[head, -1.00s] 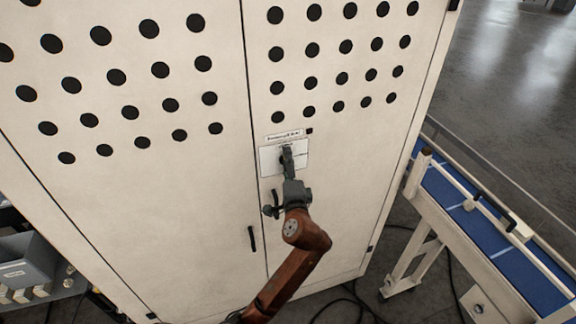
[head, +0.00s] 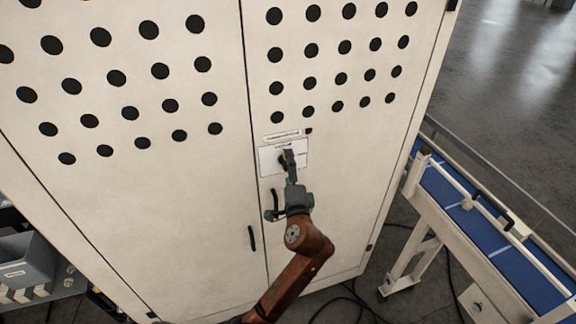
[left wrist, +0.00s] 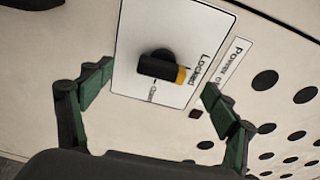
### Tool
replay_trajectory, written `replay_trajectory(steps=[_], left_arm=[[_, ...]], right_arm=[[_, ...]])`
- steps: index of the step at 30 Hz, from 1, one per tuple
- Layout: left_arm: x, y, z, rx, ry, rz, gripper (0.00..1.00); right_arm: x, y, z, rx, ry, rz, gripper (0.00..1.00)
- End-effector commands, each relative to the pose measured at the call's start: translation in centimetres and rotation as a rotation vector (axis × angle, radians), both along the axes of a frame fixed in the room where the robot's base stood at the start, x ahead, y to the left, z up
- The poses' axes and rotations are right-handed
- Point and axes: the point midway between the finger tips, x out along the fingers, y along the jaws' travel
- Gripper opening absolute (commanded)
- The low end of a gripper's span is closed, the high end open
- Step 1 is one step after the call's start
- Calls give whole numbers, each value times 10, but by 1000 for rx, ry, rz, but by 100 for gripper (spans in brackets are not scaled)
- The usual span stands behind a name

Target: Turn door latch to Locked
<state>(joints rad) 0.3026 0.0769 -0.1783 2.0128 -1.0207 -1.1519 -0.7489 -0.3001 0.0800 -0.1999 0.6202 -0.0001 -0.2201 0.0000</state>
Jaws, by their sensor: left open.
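The door latch (left wrist: 158,67) is a black knob with a yellow tip on a white label plate (left wrist: 130,30) in the left wrist view. Its yellow tip points to the right of that picture, toward the word "Locked". A second label word lies below the knob. In the head view the plate (head: 268,165) is on the right cabinet door, and the gripper largely covers the knob. My left gripper (left wrist: 155,85) is open, its green fingers apart on either side of the knob, with no contact visible. It also shows in the head view (head: 288,160). My right gripper is out of view.
The pale cabinet doors (head: 190,200) have rows of round holes. A dark door handle (head: 252,238) is on the left door, and another (head: 274,200) is beside my gripper. A blue conveyor (head: 470,220) stands right, a grey bin (head: 25,262) at lower left.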

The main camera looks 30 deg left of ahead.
Motion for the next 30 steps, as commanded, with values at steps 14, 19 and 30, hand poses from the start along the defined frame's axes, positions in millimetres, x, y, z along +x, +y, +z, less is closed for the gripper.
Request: replay_trajectory(steps=[14,19,30], left_arm=[[-18,-21,0,-1,1,0,81],[-24,-28,0,-1,1,0,81],[-26,-30,0,0,0,1,81]], right_arm=[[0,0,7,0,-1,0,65],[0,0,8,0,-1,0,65],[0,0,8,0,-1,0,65]])
